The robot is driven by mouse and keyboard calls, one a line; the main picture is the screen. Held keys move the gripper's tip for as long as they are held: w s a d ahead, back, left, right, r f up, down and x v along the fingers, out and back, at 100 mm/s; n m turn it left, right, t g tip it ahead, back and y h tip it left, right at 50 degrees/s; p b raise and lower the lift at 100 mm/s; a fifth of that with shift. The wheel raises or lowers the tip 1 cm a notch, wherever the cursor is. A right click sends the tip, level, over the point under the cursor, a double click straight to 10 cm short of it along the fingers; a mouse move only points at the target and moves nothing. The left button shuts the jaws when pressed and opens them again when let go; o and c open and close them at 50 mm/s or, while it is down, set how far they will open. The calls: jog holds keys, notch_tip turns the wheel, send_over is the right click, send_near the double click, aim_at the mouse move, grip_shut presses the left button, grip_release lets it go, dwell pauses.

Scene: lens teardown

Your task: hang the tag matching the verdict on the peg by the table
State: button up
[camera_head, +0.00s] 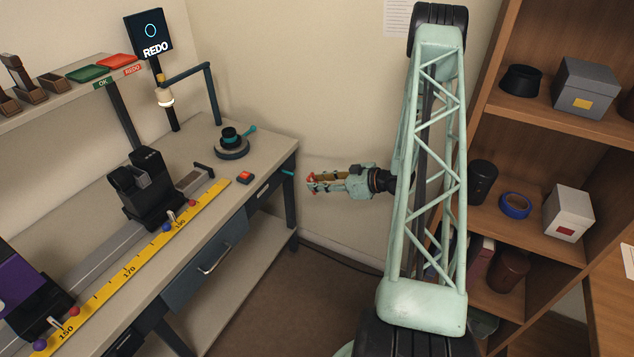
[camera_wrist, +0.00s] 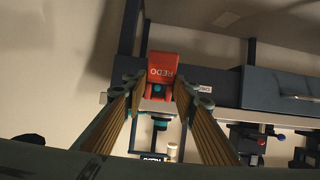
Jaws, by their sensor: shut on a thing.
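The verdict screen (camera_head: 149,34) at the back of the bench reads REDO. My gripper (camera_head: 318,182) is shut on a red tag (camera_head: 311,184), to the right of the bench's end. In the wrist view the tag (camera_wrist: 162,68) sits between the fingertips (camera_wrist: 160,92) and its lettering reads REDO, upside down. The teal peg (camera_head: 288,172) sticks out from the bench's right end, a short gap left of the tag. In the wrist view a teal spot shows at the tag's opening; I cannot tell whether the peg is inside it.
A green pad (camera_head: 88,73) marked OK and a red pad (camera_head: 118,61) marked REDO lie on the upper shelf. The bench (camera_head: 200,160) carries a yellow ruler (camera_head: 130,270) and a red button (camera_head: 245,177). A wooden shelf unit (camera_head: 530,130) stands right of my arm.

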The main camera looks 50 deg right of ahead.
jog(key=shift+w+a, duration=0.1)
jog(key=shift+w, duration=0.15)
jog(key=w+a+b, duration=0.1)
jog(key=w+a, duration=0.1)
jog(key=w, duration=0.7)
jog(key=shift+a+f, duration=0.4)
jog(key=shift+f, duration=0.05)
dwell(1.6)
jog(key=shift+w, duration=0.25)
dwell(0.5)
jog(key=o, duration=0.8)
jog(key=shift+s+r, duration=0.1)
jog(key=shift+s, duration=0.05)
jog(key=shift+v, duration=5.85)
